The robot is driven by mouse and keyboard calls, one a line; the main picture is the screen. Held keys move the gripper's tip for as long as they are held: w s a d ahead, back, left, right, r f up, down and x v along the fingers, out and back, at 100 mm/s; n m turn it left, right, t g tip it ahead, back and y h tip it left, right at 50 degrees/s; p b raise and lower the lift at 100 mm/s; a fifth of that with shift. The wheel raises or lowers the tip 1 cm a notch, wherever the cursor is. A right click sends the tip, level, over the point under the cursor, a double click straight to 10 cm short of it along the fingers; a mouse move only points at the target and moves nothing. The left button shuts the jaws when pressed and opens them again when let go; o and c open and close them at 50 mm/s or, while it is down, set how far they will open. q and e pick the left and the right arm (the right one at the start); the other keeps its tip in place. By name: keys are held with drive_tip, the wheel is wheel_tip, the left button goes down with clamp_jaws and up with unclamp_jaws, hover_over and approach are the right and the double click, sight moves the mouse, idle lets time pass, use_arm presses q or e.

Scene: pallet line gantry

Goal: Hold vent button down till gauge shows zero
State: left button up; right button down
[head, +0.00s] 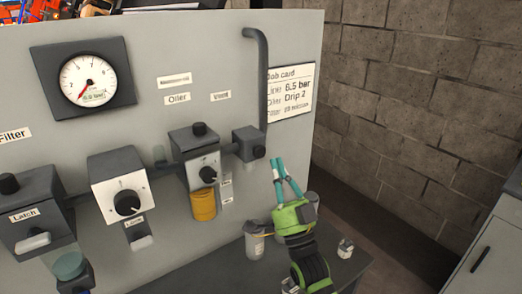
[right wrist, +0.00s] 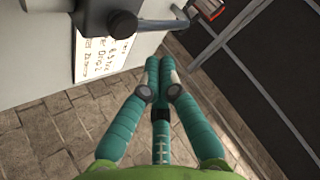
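The pressure gauge (head: 96,80) is a white dial in a dark square housing on the grey panel. A thin red needle points down and left; its reading is too small to tell. Below and right of the "Vent" label (head: 220,96) is a small dark box (head: 246,137) with a round dark button (head: 259,152), which also shows in the right wrist view (right wrist: 122,24). My right gripper (head: 278,163) has its teal fingers together and empty, just right of and slightly below the button, apparently apart from it. My left gripper is not in view.
A dark pipe (head: 263,80) rises from the vent box. Left of it are the oiler box with amber bowl (head: 203,205), a white-faced knob box (head: 121,190) and the latch box (head: 32,215). A job card (head: 291,92) hangs behind. A grey cup (head: 254,240) stands below.

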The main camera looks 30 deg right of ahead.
drive_tip(key=shift+s+d, duration=0.1)
drive_tip(key=shift+s, duration=1)
drive_tip(key=shift+f, duration=0.1)
